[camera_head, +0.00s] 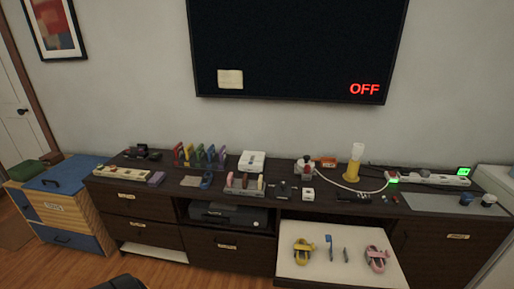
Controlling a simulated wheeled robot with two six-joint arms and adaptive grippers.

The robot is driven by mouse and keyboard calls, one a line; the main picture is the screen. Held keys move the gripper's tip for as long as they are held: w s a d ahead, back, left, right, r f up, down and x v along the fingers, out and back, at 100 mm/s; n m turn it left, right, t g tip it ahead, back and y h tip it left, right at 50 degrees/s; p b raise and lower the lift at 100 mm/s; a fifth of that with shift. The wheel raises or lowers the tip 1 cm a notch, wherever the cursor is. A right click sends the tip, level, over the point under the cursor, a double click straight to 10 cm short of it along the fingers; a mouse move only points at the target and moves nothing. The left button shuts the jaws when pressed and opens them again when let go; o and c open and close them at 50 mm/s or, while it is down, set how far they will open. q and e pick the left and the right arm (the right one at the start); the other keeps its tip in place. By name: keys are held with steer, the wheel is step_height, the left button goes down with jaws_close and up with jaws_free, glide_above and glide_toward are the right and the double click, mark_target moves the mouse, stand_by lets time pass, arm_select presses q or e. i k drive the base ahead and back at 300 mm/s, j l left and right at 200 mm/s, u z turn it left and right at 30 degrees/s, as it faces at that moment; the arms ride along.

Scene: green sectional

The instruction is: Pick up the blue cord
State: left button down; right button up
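A small blue item (206,181) lies on the dark cabinet top (230,200), left of the middle; it may be the blue cord, but it is too small to be sure. A thin blue item (328,244) lies in the open white drawer (300,273), between a yellow item (303,250) and a pink item (376,258). I cannot make out a clear cord shape in either. Neither of my grippers can be made out in view.
A rack of coloured upright items (201,155) stands at the back left of the top. A yellow-based lamp (354,165) and a power strip (428,179) with a white cable are on the right. The open drawer juts forward. A dark shape cuts the bottom left edge.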

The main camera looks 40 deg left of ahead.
mark_target(208, 180)
steer(key=u, duration=1.85)
steer(key=z, duration=1.6)
steer(key=i+j+z, duration=0.1)
steer(key=j, duration=2.25)
steer(key=i+z, duration=0.05)
